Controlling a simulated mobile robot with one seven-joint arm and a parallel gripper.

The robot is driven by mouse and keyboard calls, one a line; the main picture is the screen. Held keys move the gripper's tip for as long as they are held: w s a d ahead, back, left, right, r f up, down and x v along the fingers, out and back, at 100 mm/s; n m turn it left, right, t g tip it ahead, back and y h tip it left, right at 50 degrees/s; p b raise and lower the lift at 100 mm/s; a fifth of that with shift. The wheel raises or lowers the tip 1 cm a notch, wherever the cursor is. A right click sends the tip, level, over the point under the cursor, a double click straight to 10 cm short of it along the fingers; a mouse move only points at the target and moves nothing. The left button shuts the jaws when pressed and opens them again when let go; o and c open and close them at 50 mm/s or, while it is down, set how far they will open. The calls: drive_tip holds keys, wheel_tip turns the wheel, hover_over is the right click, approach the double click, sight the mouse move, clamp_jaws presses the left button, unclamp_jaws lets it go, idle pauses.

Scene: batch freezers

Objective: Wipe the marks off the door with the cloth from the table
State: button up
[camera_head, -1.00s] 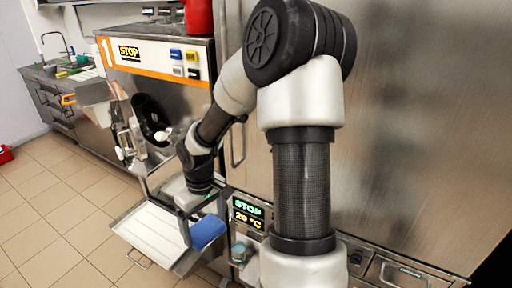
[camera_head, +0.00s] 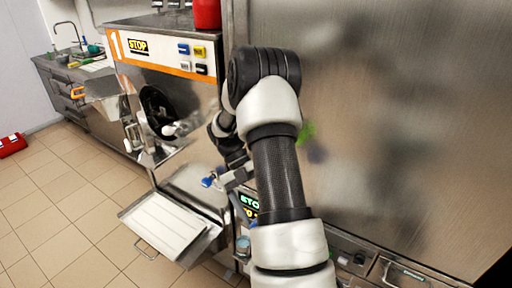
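My gripper (camera_head: 226,179) is in front of the batch freezer, beside the left edge of the large steel door (camera_head: 400,130). A small patch of the blue cloth (camera_head: 208,181) shows at its fingers; it appears shut on the cloth, most of which is hidden. The door carries a green mark (camera_head: 308,131) and a dark purple smudge (camera_head: 318,153), just right of my arm. Fainter grey patches also show on the door, though some may be reflections. Part of the door behind my arm is hidden.
The batch freezer (camera_head: 180,105) with its orange stripe stands left of the door. A pale tray (camera_head: 165,225) juts out below it. A red container (camera_head: 206,14) stands on top. Tiled floor is open at lower left; a sink counter is behind.

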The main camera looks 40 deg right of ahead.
drive_tip(key=w+d+r+n+t+h+p, duration=0.1)
drive_tip(key=w+r+n+t+h, duration=0.2)
drive_tip(key=r+n+t+h, duration=0.65)
drive_tip(key=w+d+r+n+t+h, duration=0.1)
drive_tip(key=w+r+n+t+h, duration=0.45)
drive_tip(key=n, duration=0.65)
drive_tip(key=shift+t+h, duration=0.3)
drive_tip(key=shift+t, duration=0.2)
drive_tip(key=shift+w+d+r+b, duration=0.2)
drive_tip(key=shift+d+b, duration=0.3)
drive_tip(key=shift+d, duration=0.4)
drive_tip(key=shift+w+d+r+b, duration=0.1)
drive_tip(key=shift+d+r+b, duration=0.1)
drive_tip(key=shift+d+b, duration=0.55)
drive_tip(key=shift+w+d+r+b, duration=0.15)
drive_tip(key=shift+d+r+b, duration=0.1)
drive_tip(key=shift+d, duration=0.85)
drive_tip(key=shift+p+x, duration=0.3)
drive_tip(key=shift+x, duration=0.55)
